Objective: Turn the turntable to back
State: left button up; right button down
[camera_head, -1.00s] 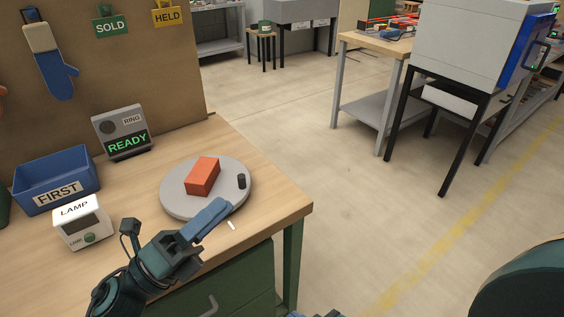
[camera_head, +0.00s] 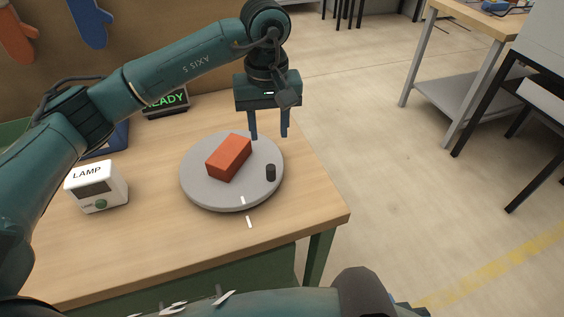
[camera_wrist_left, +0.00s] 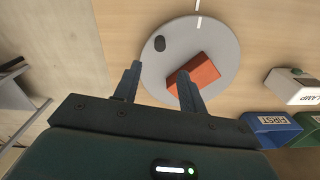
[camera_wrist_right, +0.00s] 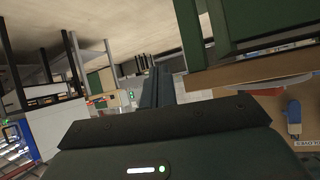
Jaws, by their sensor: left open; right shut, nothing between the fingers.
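The turntable (camera_head: 205,190) is a round grey disc on the bench. It bears an orange-red brick (camera_head: 229,157) and a short black peg (camera_head: 271,172) near its right rim. A white mark (camera_head: 242,200) on its front rim nearly lines up with a white mark (camera_head: 249,222) on the bench. My left gripper (camera_head: 269,137) is open and empty, fingers pointing down, at the turntable's back right edge, apart from the peg. The left wrist view shows the peg (camera_wrist_left: 159,43) and the brick (camera_wrist_left: 203,72) beyond the fingers. My right gripper (camera_wrist_right: 153,78) is shut and empty, away from the turntable.
A white LAMP box (camera_head: 97,187) stands left of the turntable. A READY sign (camera_head: 166,103) stands behind, partly hidden by my left arm. The blue FIRST bin (camera_wrist_left: 272,128) shows in the left wrist view. The bench's right edge is close to the turntable.

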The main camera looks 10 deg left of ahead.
aim_at(270, 167)
pick_arm(q)
notch_tip(270, 167, down, 12)
jog(key=shift+p, duration=0.85)
jog(key=shift+c, duration=0.4)
grip_shut()
